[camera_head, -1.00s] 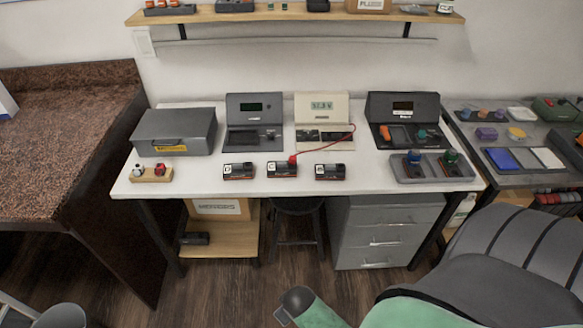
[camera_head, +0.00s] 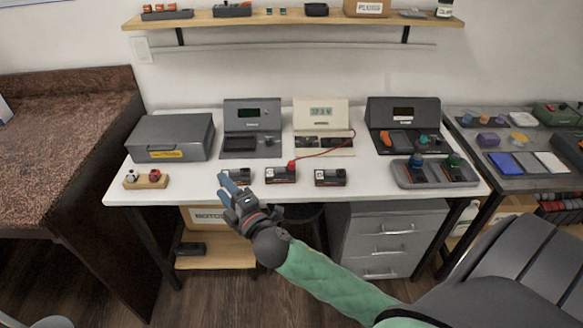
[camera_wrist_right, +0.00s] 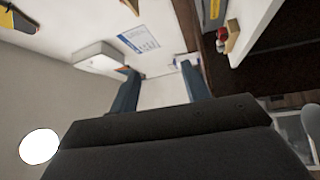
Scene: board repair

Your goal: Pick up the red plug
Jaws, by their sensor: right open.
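A small red plug-like piece (camera_head: 153,175) stands at the right end of a wooden block (camera_head: 144,184) at the table's front left. A white and dark piece (camera_head: 133,174) stands beside it. In the right wrist view a red piece (camera_wrist_right: 221,34) shows at the upper right, outside the fingers. Another red plug (camera_head: 291,166), on a red cable, sits at the middle black module (camera_head: 281,178). My right gripper (camera_head: 227,186) is open and empty, near the table's front edge, right of the block and apart from it. Its blue fingers (camera_wrist_right: 160,84) are spread. My left gripper is out of view.
My right gripper partly covers the left black module (camera_head: 238,175). Another module (camera_head: 330,178) stands to the right. A grey case (camera_head: 170,135) stands behind the wooden block. A grey tray (camera_head: 400,176) is at the table's right. White tabletop (camera_head: 192,185) is clear near the front left.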

